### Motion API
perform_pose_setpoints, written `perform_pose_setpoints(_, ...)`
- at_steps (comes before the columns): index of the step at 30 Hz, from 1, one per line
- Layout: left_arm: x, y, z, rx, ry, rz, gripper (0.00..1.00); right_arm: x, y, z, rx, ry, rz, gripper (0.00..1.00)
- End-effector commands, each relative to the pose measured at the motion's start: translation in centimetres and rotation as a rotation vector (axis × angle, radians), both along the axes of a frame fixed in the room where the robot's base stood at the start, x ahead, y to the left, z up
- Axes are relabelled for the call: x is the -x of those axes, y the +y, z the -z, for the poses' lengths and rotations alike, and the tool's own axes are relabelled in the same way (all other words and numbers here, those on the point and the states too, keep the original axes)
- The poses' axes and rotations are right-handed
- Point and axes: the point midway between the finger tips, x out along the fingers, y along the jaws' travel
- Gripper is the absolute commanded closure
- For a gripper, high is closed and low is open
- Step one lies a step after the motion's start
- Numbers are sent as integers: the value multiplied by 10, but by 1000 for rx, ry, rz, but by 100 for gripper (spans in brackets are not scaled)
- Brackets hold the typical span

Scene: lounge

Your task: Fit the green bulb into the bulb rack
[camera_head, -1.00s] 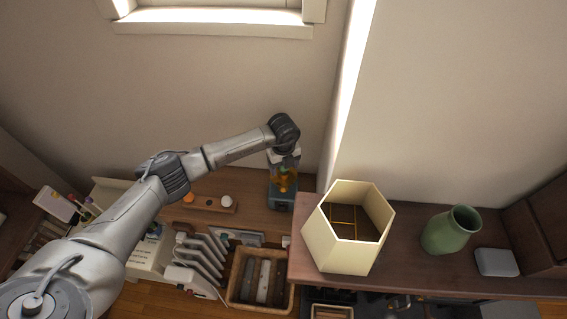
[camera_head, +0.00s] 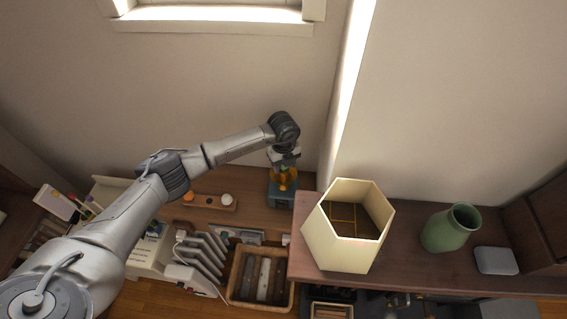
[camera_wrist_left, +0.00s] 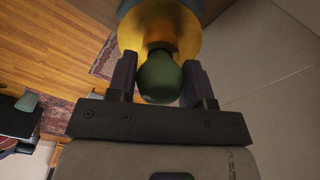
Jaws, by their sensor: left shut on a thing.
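The green bulb (camera_wrist_left: 160,78) sits between the two fingers of my left gripper (camera_wrist_left: 163,84) in the left wrist view. The gripper is shut on it. A golden round surface (camera_wrist_left: 190,38) lies just past the bulb; I cannot tell whether they touch. In the head view my left gripper (camera_head: 285,163) is over a teal-based lamp-like object with orange inside (camera_head: 283,194), and the bulb is hard to make out. The wooden bulb rack (camera_head: 212,203), left of it, holds an orange bulb (camera_head: 188,196) and a white bulb (camera_head: 226,199). My right gripper is not in view.
A raised shelf at right carries a cream hexagonal box (camera_head: 340,240), a green vase (camera_head: 450,229) and a grey box (camera_head: 496,261). A basket (camera_head: 233,284) and upright grey slats (camera_head: 204,252) stand in front of the rack. The wall is close behind.

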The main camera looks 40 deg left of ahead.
Motion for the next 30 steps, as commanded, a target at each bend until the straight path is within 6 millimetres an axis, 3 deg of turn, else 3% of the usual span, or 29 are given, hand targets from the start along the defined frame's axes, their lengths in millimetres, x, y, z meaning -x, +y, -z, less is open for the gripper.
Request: perform_pose_setpoints(30, 0, 0, -39, -1, 0, 0, 78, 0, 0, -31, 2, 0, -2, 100)
